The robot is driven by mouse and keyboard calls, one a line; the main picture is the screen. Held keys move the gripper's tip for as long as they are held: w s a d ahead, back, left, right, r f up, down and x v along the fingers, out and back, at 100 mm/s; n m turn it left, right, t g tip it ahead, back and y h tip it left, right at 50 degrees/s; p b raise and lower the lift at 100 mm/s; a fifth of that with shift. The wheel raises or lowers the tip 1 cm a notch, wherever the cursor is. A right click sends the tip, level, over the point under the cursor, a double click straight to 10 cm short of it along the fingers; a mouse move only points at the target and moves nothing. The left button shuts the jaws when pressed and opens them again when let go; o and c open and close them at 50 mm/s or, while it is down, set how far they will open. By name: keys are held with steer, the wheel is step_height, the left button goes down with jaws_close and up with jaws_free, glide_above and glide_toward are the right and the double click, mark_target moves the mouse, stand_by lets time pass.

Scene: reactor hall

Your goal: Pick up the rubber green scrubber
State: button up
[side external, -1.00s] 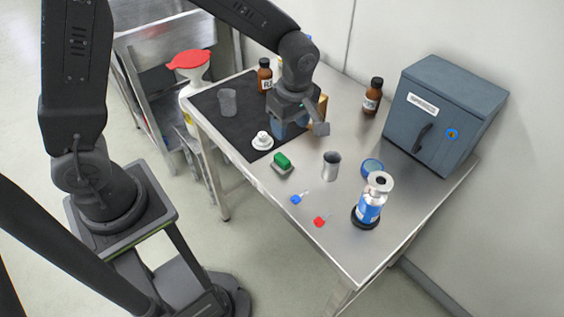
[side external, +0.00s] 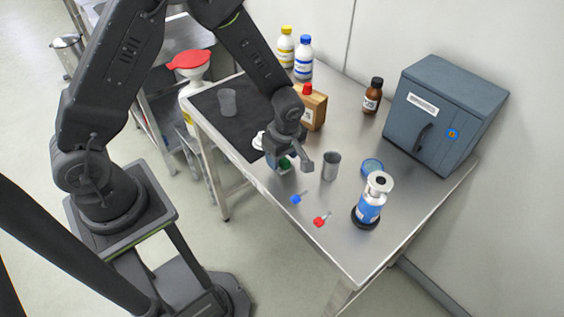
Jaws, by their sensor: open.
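The green scrubber (side external: 284,163) lies on the metal table, left of the steel cup. Only part of its green top shows. My gripper (side external: 289,162) is open and hangs low over the scrubber, its fingers hiding much of it. I cannot tell whether the fingers touch it.
A steel cup (side external: 331,166) stands close right of my gripper. A white item (side external: 258,141) is partly hidden to its left. A blue clip (side external: 298,198) and a red clip (side external: 321,220) lie nearer the table's front edge.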

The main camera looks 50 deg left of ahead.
steer(key=shift+f, duration=0.55)
steer(key=c, duration=0.6)
steer(key=shift+c, duration=0.2)
steer(key=shift+r, duration=0.15)
